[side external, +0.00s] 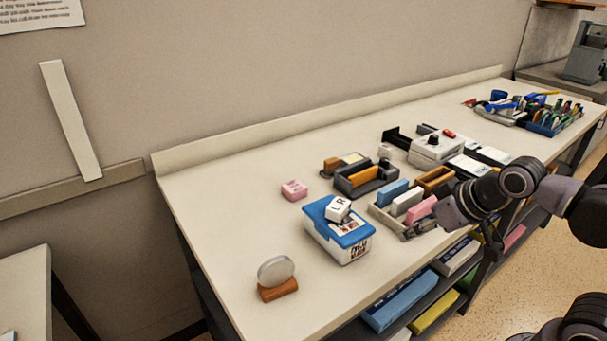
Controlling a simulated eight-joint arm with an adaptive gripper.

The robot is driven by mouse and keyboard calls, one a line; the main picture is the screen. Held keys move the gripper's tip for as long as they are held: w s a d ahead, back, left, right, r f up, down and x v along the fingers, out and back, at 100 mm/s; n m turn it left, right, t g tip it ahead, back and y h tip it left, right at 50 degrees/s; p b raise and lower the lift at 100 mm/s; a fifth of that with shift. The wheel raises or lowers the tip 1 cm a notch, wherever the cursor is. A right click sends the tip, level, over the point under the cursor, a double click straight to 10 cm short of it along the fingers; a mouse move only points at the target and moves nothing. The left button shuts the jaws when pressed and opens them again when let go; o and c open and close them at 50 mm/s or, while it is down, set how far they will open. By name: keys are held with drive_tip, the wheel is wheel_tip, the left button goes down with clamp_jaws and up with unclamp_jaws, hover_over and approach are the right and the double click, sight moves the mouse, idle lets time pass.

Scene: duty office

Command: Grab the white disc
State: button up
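The white disc (276,269) stands upright, slightly tilted, at the near left end of the long table. It rests on or in a small orange-brown wooden block (278,290). My gripper (412,234) is well to the right of the disc, low beside the tray of coloured blocks. The disc is clear of it. The fingers are small and partly lost against the tray, so I cannot tell whether they are open or shut.
The block tray (382,217) and several office items fill the right. Table (225,225) is bare around the disc.

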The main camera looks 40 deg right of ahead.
wheel_tip(320, 180, up, 6)
drive_tip(key=n+g, duration=0.7)
drive_tip(key=n, duration=0.9)
hover_over(275, 259)
drive_tip(key=shift+d+r, duration=0.2)
drive_tip(key=shift+a+f, duration=0.1)
drive_tip(key=shift+a, duration=0.2)
drive_tip(key=shift+f, duration=0.25)
drive_tip(key=shift+d+f, duration=0.1)
drive_tip(key=shift+f, duration=5)
